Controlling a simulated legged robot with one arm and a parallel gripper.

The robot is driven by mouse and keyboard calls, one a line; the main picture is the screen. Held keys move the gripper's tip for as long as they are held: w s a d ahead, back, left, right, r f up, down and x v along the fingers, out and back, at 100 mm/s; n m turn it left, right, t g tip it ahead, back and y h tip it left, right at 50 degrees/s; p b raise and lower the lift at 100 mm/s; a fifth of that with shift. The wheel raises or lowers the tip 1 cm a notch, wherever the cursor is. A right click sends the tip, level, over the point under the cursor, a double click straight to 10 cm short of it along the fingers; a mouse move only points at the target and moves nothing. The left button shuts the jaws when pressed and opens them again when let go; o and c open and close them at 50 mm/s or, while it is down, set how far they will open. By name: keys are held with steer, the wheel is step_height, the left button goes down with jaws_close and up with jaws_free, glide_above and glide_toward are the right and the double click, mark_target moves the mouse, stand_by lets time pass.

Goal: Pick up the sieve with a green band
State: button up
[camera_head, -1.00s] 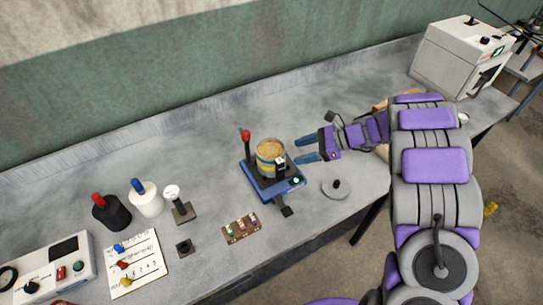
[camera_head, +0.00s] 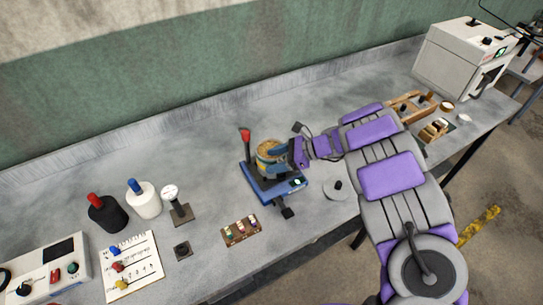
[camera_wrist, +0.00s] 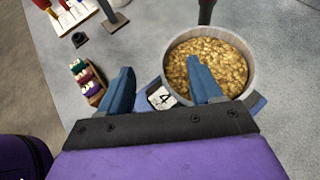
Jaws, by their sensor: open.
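A round sieve (camera_head: 264,149) full of yellow-brown grain stands on a blue device (camera_head: 285,188) in the middle of the table. It also shows in the wrist view (camera_wrist: 245,82), with a grey rim and a tag marked 4 on its near left side. My gripper (camera_head: 278,157) is open at the sieve's right side. In the wrist view my gripper (camera_wrist: 163,82) has one blue finger over the grain inside the rim and the other outside, to the left. Contact with the wall cannot be told. No green band is clearly visible now; the gripper hides part of the wall.
A red-knobbed lever (camera_head: 245,135) rises at the device's back left. A grey disc with a black knob (camera_head: 338,190) lies to its right, a tray of small coloured pieces (camera_head: 240,230) in front. Bottles (camera_head: 145,198) stand left, wooden racks (camera_head: 412,106) right. The back table is clear.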

jaws_close()
stand_by(0.6)
steer(key=shift+s+d, duration=0.1)
stand_by(0.7)
